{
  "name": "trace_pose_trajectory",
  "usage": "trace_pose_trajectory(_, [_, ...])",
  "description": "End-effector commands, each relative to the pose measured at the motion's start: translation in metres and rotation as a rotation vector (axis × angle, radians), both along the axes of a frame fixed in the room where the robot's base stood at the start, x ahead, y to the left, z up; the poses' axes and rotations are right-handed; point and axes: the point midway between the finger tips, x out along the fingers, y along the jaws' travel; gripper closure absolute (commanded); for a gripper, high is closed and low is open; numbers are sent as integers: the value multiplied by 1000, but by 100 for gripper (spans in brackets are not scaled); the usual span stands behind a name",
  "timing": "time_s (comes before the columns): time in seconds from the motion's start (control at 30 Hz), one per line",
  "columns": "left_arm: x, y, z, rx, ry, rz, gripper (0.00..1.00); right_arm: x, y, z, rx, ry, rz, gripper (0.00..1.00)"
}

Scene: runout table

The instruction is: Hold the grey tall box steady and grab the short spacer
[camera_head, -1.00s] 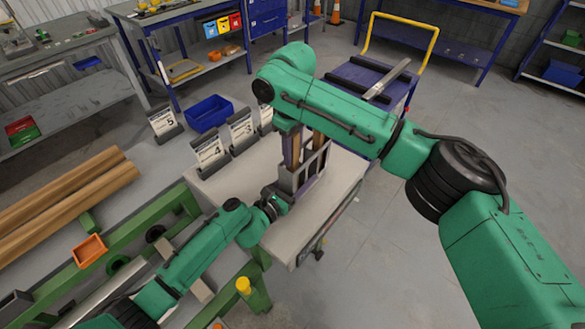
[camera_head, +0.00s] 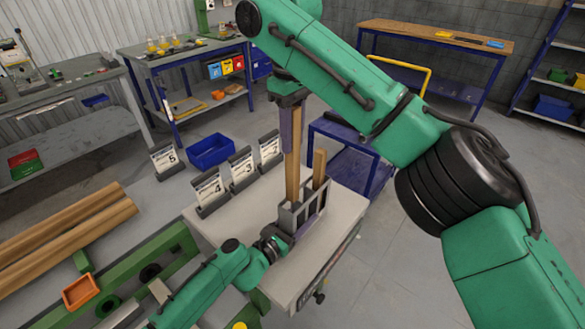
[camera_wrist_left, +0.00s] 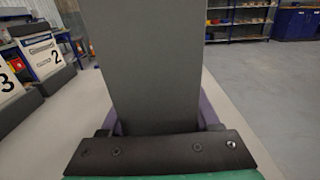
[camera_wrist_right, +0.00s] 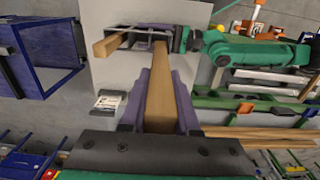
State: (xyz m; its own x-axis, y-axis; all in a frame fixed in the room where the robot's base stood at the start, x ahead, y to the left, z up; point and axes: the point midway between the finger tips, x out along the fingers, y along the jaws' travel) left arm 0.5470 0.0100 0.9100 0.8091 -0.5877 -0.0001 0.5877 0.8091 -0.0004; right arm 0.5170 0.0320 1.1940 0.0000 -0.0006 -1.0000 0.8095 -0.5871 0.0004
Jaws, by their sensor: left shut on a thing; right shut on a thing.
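The grey tall box (camera_head: 301,214) stands upright on the pale table (camera_head: 333,228), open at the top with slotted walls. My left gripper (camera_head: 281,237) is shut on its near lower side; the box wall (camera_wrist_left: 155,70) fills the middle of the left wrist view. My right gripper (camera_head: 291,125) is above the box, shut on a wooden spacer (camera_head: 292,170) held nearly upright. The spacer's lower end is at the box and hidden by its wall. A second wooden spacer (camera_head: 319,166) leans in the box on the right.
Numbered sign holders (camera_head: 208,190) line the table's back left edge. A blue bin (camera_head: 210,151) is behind them. A blue cart (camera_head: 350,160) stands behind the table. Long wooden poles (camera_head: 70,225) and a green frame lie left. The table's right part is clear.

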Motion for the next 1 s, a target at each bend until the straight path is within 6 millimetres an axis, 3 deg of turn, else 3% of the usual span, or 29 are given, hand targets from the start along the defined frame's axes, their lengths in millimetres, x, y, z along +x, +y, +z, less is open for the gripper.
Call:
trace_pose_trajectory(0.13, [0,0,-1,1,1,0,100,0,0,19,-1,0,-1,100])
trace_pose_trajectory(0.4, [0,0,-1,1,1,0,100,0,0,22,1,1,0,100])
trace_pose_trajectory(0.43, [0,0,-1,1,1,0,30,0,0,22,0,0,-1,100])
trace_pose_trajectory(0.5, [0,0,0,1,1,0,3,0,0,22,0,0,-1,100])
trace_pose_trajectory(0.83, [-1,1,-1,1,1,1,3,0,0,22,0,0,-1,100])
trace_pose_trajectory(1.0, [-23,16,-2,2,4,0,3,0,0,22,0,0,-1,100])
